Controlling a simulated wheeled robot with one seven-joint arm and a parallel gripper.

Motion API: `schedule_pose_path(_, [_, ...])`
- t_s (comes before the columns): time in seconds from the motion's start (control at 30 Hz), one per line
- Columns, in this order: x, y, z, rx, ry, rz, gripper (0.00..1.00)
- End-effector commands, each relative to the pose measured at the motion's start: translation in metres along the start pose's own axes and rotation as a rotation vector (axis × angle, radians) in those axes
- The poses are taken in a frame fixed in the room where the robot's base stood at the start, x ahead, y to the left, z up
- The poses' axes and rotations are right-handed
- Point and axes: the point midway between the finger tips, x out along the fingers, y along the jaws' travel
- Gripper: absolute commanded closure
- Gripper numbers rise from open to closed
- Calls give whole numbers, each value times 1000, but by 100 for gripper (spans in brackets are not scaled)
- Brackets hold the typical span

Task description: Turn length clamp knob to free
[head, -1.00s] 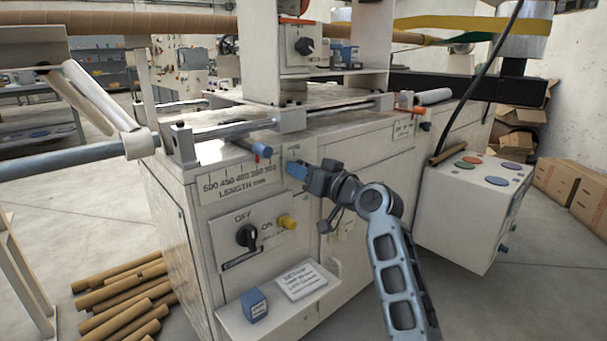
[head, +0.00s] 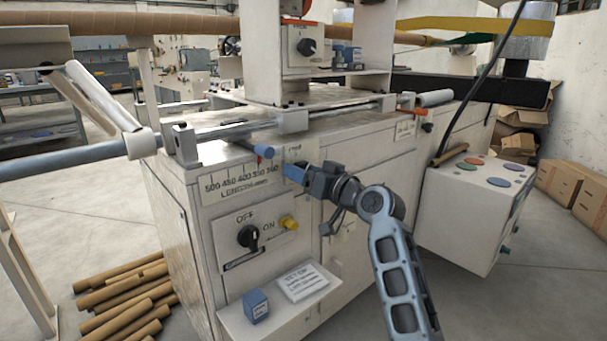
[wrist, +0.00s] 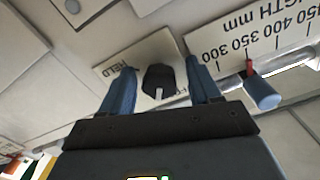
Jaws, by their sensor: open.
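The length clamp knob (wrist: 158,78) is black and sits on a pale plate (wrist: 148,52) marked HELD on the left. A second label, starting with F, is partly hidden by a finger. A white mark shows on the knob's lower side in the wrist view. My gripper (wrist: 161,66) is open, with one blue finger on each side of the knob and visible gaps between. Whether the fingertips reach down around it is unclear. In the head view my gripper (head: 289,171) is at the cabinet's upper front, hiding the knob; the plate's top (head: 299,150) shows above.
Left of my gripper are the length scale (head: 240,184) and a blue rod end (head: 262,151) with a red pointer, also in the wrist view (wrist: 262,93). Below are a black OFF/ON switch (head: 248,237), a yellow knob (head: 289,223) and a shelf with a blue block (head: 255,306).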

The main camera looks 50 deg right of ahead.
Motion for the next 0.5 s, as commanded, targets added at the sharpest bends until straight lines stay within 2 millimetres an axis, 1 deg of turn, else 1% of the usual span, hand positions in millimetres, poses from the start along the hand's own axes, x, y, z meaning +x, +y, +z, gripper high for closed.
schedule_pose_path(0.17, [-20,1,-1,0,-2,3,38])
schedule_pose_path(0.4, [-59,0,0,0,-3,1,38])
schedule_pose_path(0.5, [-69,-1,1,1,-3,0,38])
